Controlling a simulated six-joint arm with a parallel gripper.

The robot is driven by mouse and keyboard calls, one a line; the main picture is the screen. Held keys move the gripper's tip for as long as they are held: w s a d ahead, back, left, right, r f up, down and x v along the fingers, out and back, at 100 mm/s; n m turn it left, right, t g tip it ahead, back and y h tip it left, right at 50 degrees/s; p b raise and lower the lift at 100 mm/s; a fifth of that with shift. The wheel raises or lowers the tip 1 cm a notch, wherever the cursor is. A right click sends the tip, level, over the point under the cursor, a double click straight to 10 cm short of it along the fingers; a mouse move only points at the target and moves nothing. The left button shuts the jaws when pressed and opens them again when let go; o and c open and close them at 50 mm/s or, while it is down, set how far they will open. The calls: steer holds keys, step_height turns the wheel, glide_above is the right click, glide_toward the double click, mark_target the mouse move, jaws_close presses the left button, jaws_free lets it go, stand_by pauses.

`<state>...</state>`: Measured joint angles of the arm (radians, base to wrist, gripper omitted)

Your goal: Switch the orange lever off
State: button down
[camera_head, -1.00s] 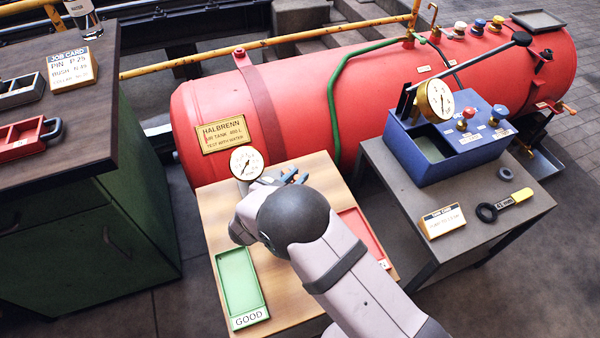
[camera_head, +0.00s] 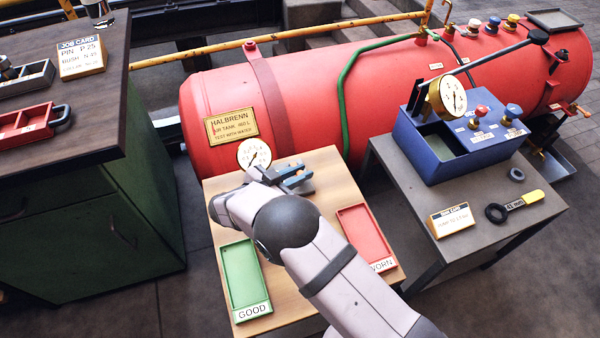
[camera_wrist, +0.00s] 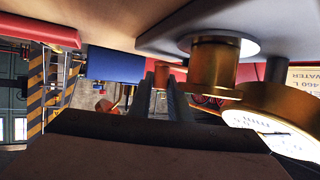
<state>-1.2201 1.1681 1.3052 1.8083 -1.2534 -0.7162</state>
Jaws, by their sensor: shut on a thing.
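My gripper (camera_head: 294,178) is at the back of the wooden table, just right of a small white dial gauge (camera_head: 254,153). In the wrist view its two dark fingers (camera_wrist: 166,95) are close together, with a small orange-brown piece (camera_wrist: 161,74) at their tips. I take it that they are shut on this piece; whether it is the orange lever I cannot tell. A brass fitting (camera_wrist: 215,66) is close to the right of the fingers there. In the head view my arm hides much of the spot, and no lever shows clearly at the gripper.
A green GOOD tray (camera_head: 241,316) and a red WORN tray (camera_head: 388,266) lie on the wooden table (camera_head: 215,192). The red tank (camera_head: 400,85) is behind it. A blue pump box (camera_head: 470,168) with a gauge and long handle stands on the grey table (camera_head: 400,180).

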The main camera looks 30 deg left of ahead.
steer(key=c, duration=1.7)
jaws_free()
steer(key=shift+r, duration=0.1)
steer(key=shift+o, duration=0.2)
steer(key=shift+v, duration=3.7)
